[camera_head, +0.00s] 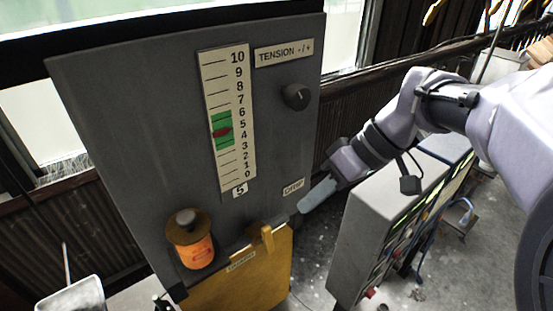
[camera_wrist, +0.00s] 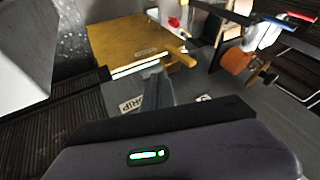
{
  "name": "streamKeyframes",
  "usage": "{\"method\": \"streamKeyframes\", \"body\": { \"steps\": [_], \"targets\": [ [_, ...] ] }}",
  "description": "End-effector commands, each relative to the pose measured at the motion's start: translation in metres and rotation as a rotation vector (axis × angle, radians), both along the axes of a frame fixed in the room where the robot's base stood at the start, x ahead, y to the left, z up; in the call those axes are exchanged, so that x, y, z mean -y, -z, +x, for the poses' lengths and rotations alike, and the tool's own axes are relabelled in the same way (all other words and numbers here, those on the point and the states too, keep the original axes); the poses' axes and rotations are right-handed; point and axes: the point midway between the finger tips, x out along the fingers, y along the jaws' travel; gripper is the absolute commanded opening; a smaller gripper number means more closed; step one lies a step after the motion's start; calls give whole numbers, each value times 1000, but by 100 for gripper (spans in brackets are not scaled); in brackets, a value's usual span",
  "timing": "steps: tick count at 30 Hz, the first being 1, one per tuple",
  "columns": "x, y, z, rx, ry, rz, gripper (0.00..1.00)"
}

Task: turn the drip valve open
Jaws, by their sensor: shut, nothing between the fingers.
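The drip valve's white DRIP label (camera_head: 293,188) is on the lower right of the grey panel (camera_head: 130,130). It also shows in the wrist view (camera_wrist: 130,103), close to my fingers. A small grey part (camera_head: 279,219), seemingly the valve's handle, sticks out just below the label; its angle is hard to tell. My gripper (camera_head: 303,208) is shut and empty, with its pale fingertips right beside that part. I cannot tell whether they touch it. In the wrist view, the slim grey shape of my gripper (camera_wrist: 156,73) points at the panel and hides much of what lies ahead.
A yellow guard box (camera_head: 240,278) with a handle (camera_head: 267,237) sits just below. An orange cylinder (camera_head: 194,250) is at the panel's lower left. A tension knob (camera_head: 296,96) and gauge (camera_head: 226,120) are above. A grey cabinet (camera_head: 370,225) stands right, below my arm.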

Motion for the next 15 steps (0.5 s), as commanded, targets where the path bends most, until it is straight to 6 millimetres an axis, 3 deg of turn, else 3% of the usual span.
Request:
{"method": "streamKeyframes", "body": {
  "steps": [5,9,15],
  "targets": [
    [-22,31,1,-4,0,1,0],
    [-41,29,-13,-1,-2,0,0],
    [-52,31,-20,0,1,-1,0]
  ]
}}
